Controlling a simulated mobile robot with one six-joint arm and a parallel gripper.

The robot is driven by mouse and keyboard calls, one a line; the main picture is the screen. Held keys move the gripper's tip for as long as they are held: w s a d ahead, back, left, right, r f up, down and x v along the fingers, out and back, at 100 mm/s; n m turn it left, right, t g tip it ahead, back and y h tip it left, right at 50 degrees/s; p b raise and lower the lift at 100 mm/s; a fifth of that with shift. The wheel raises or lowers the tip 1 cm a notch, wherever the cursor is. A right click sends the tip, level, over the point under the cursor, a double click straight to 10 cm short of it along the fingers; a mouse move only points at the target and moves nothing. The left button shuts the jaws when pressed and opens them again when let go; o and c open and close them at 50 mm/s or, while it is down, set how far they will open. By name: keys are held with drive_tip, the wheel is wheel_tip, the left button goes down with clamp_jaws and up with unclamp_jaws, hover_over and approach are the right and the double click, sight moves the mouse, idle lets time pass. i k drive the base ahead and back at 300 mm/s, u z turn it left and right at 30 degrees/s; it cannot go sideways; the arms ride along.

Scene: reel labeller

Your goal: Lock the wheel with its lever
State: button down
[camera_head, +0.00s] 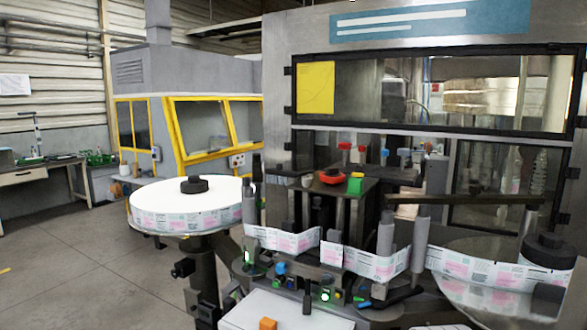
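Two wheels show, and I cannot tell which one the task means. On the left is a large flat reel (160,191) with a white top, a printed label band around its rim and a black hub (194,184). On the right is a clear grey disc (455,250) with a black hub (549,250), partly cut off by the frame's edge. No part is clearly the locking lever. A red knob (332,176) sits on a dark box between the wheels, and a small black handle (182,268) sticks out below the left reel. My gripper is not in view.
A printed label strip (293,242) winds around grey upright rollers (387,236) between the wheels. A green block (354,186) sits beside the red knob. A white surface (285,312) with an orange block (267,324) is at the bottom. Open floor (70,260) lies left.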

sight(309, 172)
drive_tip(key=u, duration=0.15)
drive_tip(key=i, duration=1.3)
drive_tip(key=z, duration=0.45)
